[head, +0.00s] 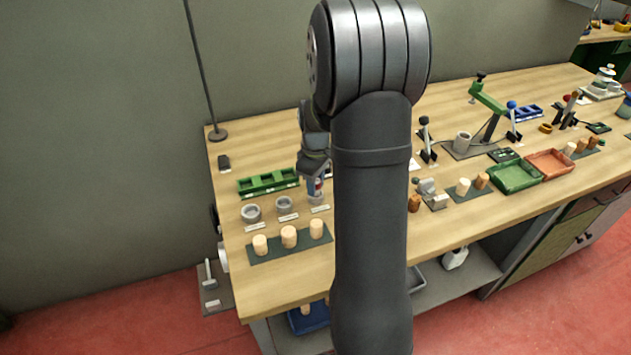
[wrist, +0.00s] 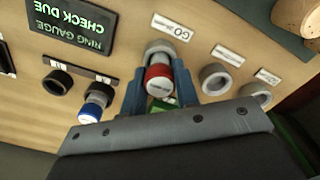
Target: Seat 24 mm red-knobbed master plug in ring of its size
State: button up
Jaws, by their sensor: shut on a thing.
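The red-knobbed plug (wrist: 158,82) is between the two fingers of my gripper (wrist: 160,88), which is shut on it, knob toward the wrist camera. Its grey body reaches down to a grey ring (wrist: 157,46) beside a printed label. I cannot tell whether the plug's end is inside this ring or just above it. Two more grey rings, one nearer (wrist: 214,79) and one farther (wrist: 254,92), stand empty to the right. In the head view my gripper (head: 314,186) is low at the right end of the ring row, partly hidden by my arm.
A blue-knobbed plug (wrist: 93,107) and a black ring (wrist: 57,82) stand to the left in the wrist view. A dark sign (wrist: 73,25) lies beyond.

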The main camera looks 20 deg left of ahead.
jog(key=shift+f, duration=0.45)
jog(key=o, duration=1)
jog(key=shift+o, duration=0.2)
notch_tip(320, 180, up, 17)
jog(key=shift+r, duration=0.2)
jog(key=shift+f, duration=0.1)
notch_tip(320, 180, down, 17)
jog(key=shift+f, duration=0.15)
dwell(0.4)
